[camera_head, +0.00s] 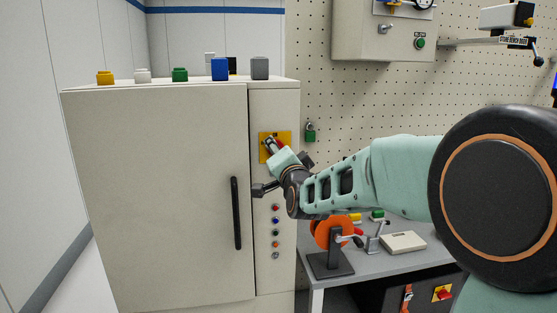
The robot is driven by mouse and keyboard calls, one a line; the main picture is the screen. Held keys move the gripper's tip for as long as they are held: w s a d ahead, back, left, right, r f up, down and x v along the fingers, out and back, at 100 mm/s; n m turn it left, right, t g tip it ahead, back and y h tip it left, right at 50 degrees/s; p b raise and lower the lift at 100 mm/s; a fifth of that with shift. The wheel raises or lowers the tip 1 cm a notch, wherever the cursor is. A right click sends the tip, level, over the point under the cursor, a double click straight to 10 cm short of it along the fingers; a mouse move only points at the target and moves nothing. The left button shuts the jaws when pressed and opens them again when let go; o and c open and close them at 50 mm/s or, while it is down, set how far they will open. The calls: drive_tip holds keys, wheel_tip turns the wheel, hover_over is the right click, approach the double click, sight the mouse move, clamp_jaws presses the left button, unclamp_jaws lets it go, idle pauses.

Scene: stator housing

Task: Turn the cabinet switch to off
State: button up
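The cabinet (165,190) is a tall cream box on the left, with its door closed. Its switch (268,143) is a small red and grey handle on a yellow plate (264,153) high on the narrow right-hand panel. My gripper (273,150) is right at the switch, in front of the plate, and its body covers the plate's lower right. The fingertips and the switch overlap in this view. I cannot tell whether they touch, whether the fingers are open or shut, or which position the switch is in.
A black vertical handle (236,213) stands out from the cabinet door, left of my wrist. Coloured buttons (276,232) run down the panel below. Several coloured blocks (220,69) sit on top. A grey bench (390,262) with an orange reel stands right.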

drive_tip(key=n+b, duration=0.1)
drive_tip(key=b, duration=0.1)
drive_tip(key=n+b, duration=0.1)
drive_tip(key=shift+f+n+b, duration=0.25)
drive_tip(key=shift+n+b, duration=0.1)
drive_tip(key=shift+n, duration=0.05)
drive_tip(key=n+b, duration=0.2)
drive_tip(key=shift+n+b, duration=0.4)
drive_tip(key=n+b, duration=0.2)
drive_tip(key=n, duration=0.1)
drive_tip(key=n+b, duration=0.1)
drive_tip(key=shift+r+n, duration=0.3)
drive_tip(key=shift+n, duration=0.1)
drive_tip(key=shift+r, duration=0.1)
drive_tip(key=o, duration=1.2)
drive_tip(key=shift+c, duration=0.2)
wheel_tip(320, 180, up, 10)
drive_tip(key=shift+f, duration=0.1)
drive_tip(key=shift+n, duration=0.3)
